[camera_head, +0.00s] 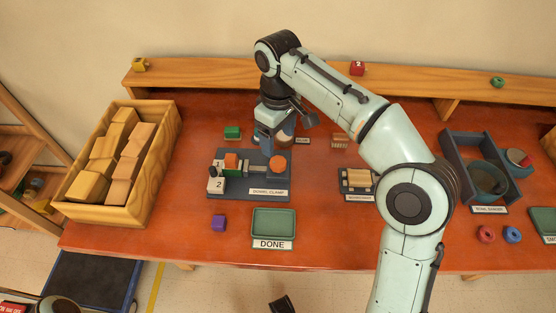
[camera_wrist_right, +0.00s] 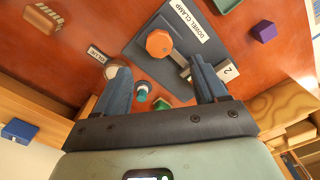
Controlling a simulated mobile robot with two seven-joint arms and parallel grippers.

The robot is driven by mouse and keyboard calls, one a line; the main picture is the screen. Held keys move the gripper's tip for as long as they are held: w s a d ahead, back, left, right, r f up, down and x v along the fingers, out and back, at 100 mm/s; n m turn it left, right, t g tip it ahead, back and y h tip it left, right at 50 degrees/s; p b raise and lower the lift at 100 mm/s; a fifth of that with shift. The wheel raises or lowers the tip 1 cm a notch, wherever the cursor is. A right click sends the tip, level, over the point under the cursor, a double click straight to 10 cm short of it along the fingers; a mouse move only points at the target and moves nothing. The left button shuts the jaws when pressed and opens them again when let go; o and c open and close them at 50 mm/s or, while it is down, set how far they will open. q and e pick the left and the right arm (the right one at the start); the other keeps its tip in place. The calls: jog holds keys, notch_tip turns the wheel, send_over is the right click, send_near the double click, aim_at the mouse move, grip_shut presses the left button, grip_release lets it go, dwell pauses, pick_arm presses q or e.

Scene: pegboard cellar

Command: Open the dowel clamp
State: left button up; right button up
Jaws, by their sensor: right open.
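An orange block (camera_head: 231,160) and a green piece sit at the clamp's jaw. My right gripper (camera_head: 277,137) is over the back edge of the clamp, close behind the knob. In the wrist view the right gripper (camera_wrist_right: 160,88) is open and empty, its fingers apart, with the knob (camera_wrist_right: 159,43) beyond the fingertips. My left gripper does not show clearly.
A wooden crate of blocks (camera_head: 165,160) stands left. A green DONE tray (camera_head: 273,222) and a purple block (camera_head: 218,222) lie in front. A green block (camera_head: 232,132) lies behind the clamp. A glue jar (camera_wrist_right: 112,70) is beside the right gripper. A grey tray (camera_head: 455,150) stands right.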

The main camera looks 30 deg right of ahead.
aim_at(278, 162)
notch_tip(278, 162, down, 9)
jog(key=shift+f+b, duration=0.1)
jog(key=shift+b, duration=1.1)
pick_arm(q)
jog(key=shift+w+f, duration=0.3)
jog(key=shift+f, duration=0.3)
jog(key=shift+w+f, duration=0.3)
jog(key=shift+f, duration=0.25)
